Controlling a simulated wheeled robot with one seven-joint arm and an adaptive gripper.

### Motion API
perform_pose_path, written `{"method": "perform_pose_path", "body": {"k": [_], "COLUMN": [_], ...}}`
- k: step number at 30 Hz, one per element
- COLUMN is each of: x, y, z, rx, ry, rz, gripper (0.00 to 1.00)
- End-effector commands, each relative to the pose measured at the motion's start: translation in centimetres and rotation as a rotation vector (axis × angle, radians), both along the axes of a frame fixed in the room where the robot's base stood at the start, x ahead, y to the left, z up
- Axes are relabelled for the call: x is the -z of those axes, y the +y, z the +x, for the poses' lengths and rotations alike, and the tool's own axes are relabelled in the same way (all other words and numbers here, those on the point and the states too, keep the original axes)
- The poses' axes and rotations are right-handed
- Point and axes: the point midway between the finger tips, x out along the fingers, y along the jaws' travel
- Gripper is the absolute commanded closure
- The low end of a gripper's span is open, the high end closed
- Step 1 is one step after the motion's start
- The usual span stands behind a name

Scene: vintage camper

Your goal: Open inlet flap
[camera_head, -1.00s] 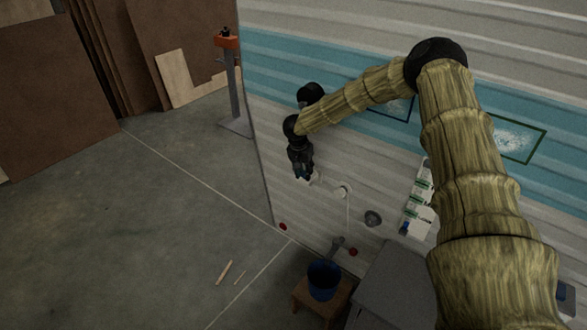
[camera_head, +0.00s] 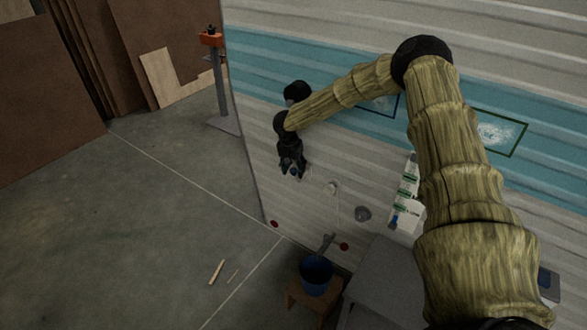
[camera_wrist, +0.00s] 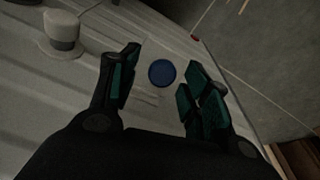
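A blue round disc (camera_wrist: 161,73) sits on the pale ribbed camper wall (camera_wrist: 140,110) in the wrist view. It lies between and beyond my fingertips. I cannot tell whether it is the flap's face or the inlet itself. My gripper (camera_wrist: 157,80) is open and empty, one finger to each side of the disc, with no clear contact. In the head view my gripper (camera_head: 291,173) is close to the lower wall, and a small blue spot shows at its tips. A white knob-like fitting (camera_wrist: 62,32) stands out from the wall at upper left in the wrist view.
A white fitting with a hanging cord (camera_head: 332,188) and a grey round fitting (camera_head: 363,214) are right of my gripper. Below stand a blue bucket (camera_head: 317,272) on a wooden stool (camera_head: 302,297) and a grey box (camera_head: 382,280). The floor at left is mostly clear.

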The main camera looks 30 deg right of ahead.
Motion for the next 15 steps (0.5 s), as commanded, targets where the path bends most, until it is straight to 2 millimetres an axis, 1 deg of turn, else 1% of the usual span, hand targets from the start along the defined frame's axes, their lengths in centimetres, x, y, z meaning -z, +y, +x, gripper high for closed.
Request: {"method": "perform_pose_path", "body": {"k": [5,8,11,15], "x": [-0.1,-0.5,-1.5,-3.7], "y": [0.1,0.1,0.3,0.6], "z": [0.0,0.0,0.0,-0.2], "rx": [0.000,0.000,0.000,0.000], "ry": [-0.001,-0.001,-0.002,-0.002], "rz": [0.001,0.001,0.001,0.001], "gripper": [0.53,0.53,0.53,0.53]}}
